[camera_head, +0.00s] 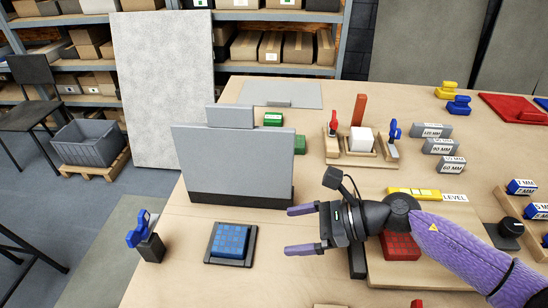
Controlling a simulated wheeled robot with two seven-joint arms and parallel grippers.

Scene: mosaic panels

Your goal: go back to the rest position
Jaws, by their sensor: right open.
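My right gripper (292,230) is open and empty. Its two purple fingers point left and are spread apart above the table, right of a blue gridded panel (228,241) in a dark frame. My right arm comes in from the lower right, over a wooden board (430,272). A red gridded panel (400,247) on this board shows below the wrist and is partly hidden by it. My left gripper does not show.
A grey upright board (235,155) on a dark base stands behind the gripper. A yellow level (413,193), a white cube (361,139) between clamps, and labelled grey blocks (431,130) lie farther back. A blue clamp (140,230) stands at the left table edge.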

